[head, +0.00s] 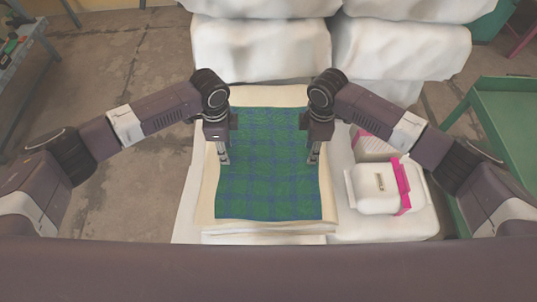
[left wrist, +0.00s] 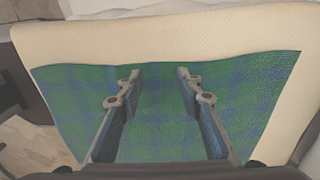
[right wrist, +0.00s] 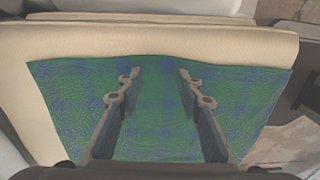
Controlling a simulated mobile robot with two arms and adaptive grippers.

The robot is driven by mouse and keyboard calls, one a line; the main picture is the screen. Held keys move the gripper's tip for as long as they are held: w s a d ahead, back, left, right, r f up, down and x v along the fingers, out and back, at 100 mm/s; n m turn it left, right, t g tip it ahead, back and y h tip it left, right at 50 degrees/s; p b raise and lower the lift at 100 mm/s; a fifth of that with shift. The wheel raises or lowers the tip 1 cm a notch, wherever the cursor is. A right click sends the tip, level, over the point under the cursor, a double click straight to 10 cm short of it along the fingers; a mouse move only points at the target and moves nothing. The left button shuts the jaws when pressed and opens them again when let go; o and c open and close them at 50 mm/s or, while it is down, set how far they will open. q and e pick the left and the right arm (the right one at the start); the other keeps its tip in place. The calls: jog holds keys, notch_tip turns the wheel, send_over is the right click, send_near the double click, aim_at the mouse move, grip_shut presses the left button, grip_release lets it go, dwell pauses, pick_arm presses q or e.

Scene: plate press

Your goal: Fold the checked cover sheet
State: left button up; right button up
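The checked cover sheet (head: 268,185) is green and blue and lies spread flat on a cream padded stack in the head view. It fills the middle of the left wrist view (left wrist: 155,120) and the right wrist view (right wrist: 155,120). My left gripper (head: 224,160) points down over the sheet's left side. Its fingers are apart with nothing between them in the left wrist view (left wrist: 160,75). My right gripper (head: 313,160) points down over the sheet's right side. Its fingers are also apart and empty (right wrist: 160,72). I cannot tell whether the fingertips touch the sheet.
The cream stack (head: 205,205) shows around the sheet. Large white blocks (head: 262,50) stand behind it. A white box with a pink strap (head: 375,200) sits to the right. A green table (head: 508,115) is at far right, and a grey shelf (head: 28,60) at far left.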

pick_arm(q)
jog(key=shift+f, duration=0.3)
pick_arm(e)
jog(key=shift+f, duration=0.3)
pick_arm(q)
jog(key=shift+f, duration=0.15)
pick_arm(e)
jog(key=shift+f, duration=0.15)
pick_arm(q)
jog(key=c, duration=0.6)
pick_arm(e)
jog(key=c, duration=0.6)
pick_arm(q)
jog(key=shift+f, duration=0.1)
grip_shut()
pick_arm(e)
jog(key=shift+f, duration=0.15)
grip_shut()
jog(key=shift+s, duration=0.1)
pick_arm(q)
jog(key=shift+s, duration=0.1)
